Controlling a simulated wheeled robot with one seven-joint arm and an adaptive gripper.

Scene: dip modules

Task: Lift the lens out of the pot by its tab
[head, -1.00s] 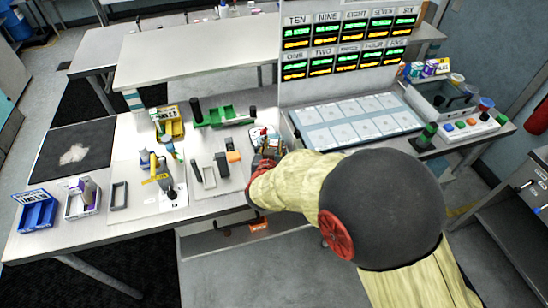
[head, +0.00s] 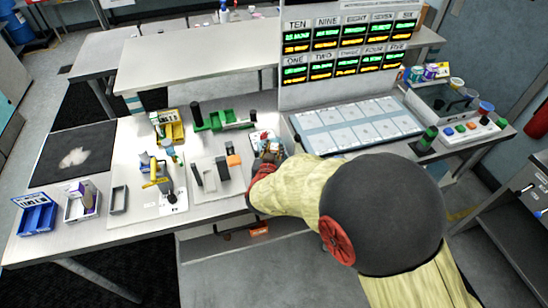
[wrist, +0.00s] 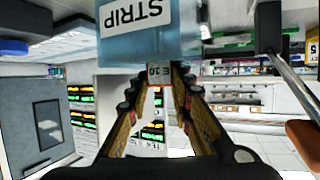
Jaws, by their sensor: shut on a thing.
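In the wrist view, a pale blue, see-through pot (wrist: 160,42) with a white STRIP label fills the top middle. My gripper (wrist: 158,78) is just below it in the picture, its two fingers closed toward each other. A small light tab (wrist: 158,70) with dark characters sits between the fingertips, against the pot's edge. The lens itself is not clearly visible, and I cannot tell whether it is inside the pot. In the head view, my gripper (head: 268,150) is at the right part of the bench, mostly hidden by my arm.
A grey stand (head: 221,166) and an orange block (head: 233,160) stand just left of my gripper. A sloped panel of white cards (head: 355,122) is to the right. In the wrist view, a metal rod (wrist: 292,78) runs along the right.

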